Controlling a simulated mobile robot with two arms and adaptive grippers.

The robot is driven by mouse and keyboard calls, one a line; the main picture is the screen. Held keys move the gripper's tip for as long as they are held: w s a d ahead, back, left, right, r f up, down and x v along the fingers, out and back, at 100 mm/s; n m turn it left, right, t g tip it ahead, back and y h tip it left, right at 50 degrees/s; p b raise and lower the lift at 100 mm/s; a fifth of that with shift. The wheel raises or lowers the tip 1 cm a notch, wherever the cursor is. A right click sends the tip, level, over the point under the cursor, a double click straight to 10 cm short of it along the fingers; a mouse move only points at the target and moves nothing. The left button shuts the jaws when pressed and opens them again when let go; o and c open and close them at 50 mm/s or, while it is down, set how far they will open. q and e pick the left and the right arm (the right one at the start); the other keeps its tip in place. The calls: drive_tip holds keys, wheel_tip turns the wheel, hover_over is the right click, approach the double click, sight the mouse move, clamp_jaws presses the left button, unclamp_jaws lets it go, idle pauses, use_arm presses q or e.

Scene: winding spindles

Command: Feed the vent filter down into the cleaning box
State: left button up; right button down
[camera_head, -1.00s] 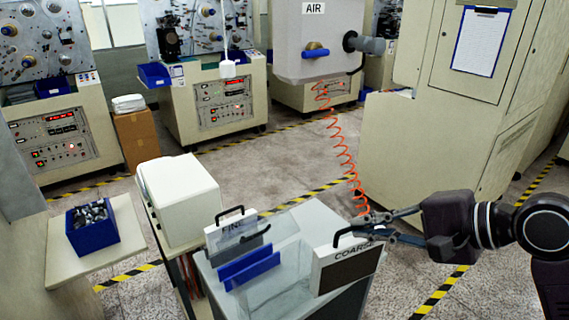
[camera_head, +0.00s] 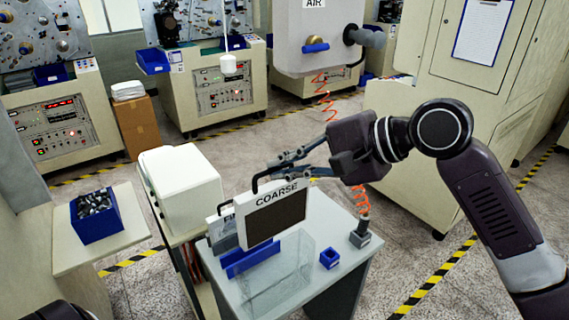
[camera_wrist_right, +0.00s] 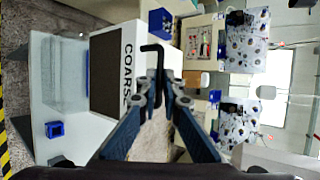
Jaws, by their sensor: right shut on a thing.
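My right gripper (camera_head: 277,170) is shut on the black handle of the white filter marked COARSE (camera_head: 275,214), which has a dark panel. The filter hangs upright, slightly tilted, above the table. It also shows in the right wrist view (camera_wrist_right: 104,72), its handle between the fingers. The clear cleaning box (camera_head: 285,285) stands on the table below and in front of the filter; it also shows in the wrist view (camera_wrist_right: 65,75). The filter is raised clear of the box and covers part of the blue rack behind. My left gripper is out of view.
A filter marked FINE (camera_head: 222,236) stands at the blue rack (camera_head: 248,258), partly hidden. A small blue holder (camera_head: 330,259) and a dark-based fitting with the orange air hose (camera_head: 361,234) stand on the table's right. A white machine (camera_head: 182,188) stands left.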

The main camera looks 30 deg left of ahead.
sight(279, 193)
drive_tip(key=shift+f+b, duration=0.65)
drive_tip(key=shift+f, duration=2.15)
drive_tip(key=shift+p, duration=0.3)
drive_tip(key=shift+p, duration=0.3)
drive_tip(key=shift+s+p, duration=0.1)
drive_tip(key=shift+p, duration=0.45)
